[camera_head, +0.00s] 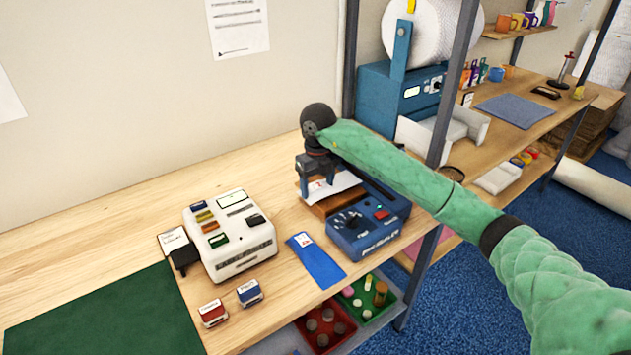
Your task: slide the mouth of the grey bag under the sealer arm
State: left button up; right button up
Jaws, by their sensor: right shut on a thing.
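The blue sealer (365,226), with a black dial and a red button, stands near the front edge of the wooden table. A pale, flat piece with a red mark (342,184) lies at its back left, over a brown block; it looks like the grey bag. My right gripper (318,183) points down at this piece and is shut on it at its left part. The fingers and the dark wrist hide part of the bag. I cannot tell whether its mouth is under the sealer arm. My left gripper is not in view.
A blue flat bag (315,260) lies left of the sealer. A white machine (232,240), two small stamp boxes and a green mat (105,318) are further left. Red (325,328) and green trays sit below the front edge. The table's back left is clear.

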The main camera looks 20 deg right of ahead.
aim_at(336, 186)
jog(key=shift+d+f, duration=0.25)
jog(key=shift+f, duration=0.35)
jog(key=shift+w+d, duration=0.2)
jog(key=shift+d, duration=0.2)
jog(key=shift+w+d+f, duration=0.1)
jog(key=shift+w+d, duration=0.1)
jog(key=shift+d, duration=0.4)
jog(key=shift+w+d+f, duration=0.1)
jog(key=shift+w+d, duration=0.05)
jog(key=shift+d, duration=0.3)
jog(key=shift+w+d+f, duration=0.1)
jog(key=shift+w+d, duration=0.05)
jog(key=shift+d, duration=0.25)
jog(key=shift+w+d, duration=0.1)
jog(key=shift+d, duration=0.1)
jog(key=shift+w+d+f+b, duration=0.15)
jog(key=shift+d+b, duration=0.3)
jog(key=shift+d, duration=0.15)
jog(key=shift+w+d, duration=0.1)
jog(key=shift+d, duration=0.05)
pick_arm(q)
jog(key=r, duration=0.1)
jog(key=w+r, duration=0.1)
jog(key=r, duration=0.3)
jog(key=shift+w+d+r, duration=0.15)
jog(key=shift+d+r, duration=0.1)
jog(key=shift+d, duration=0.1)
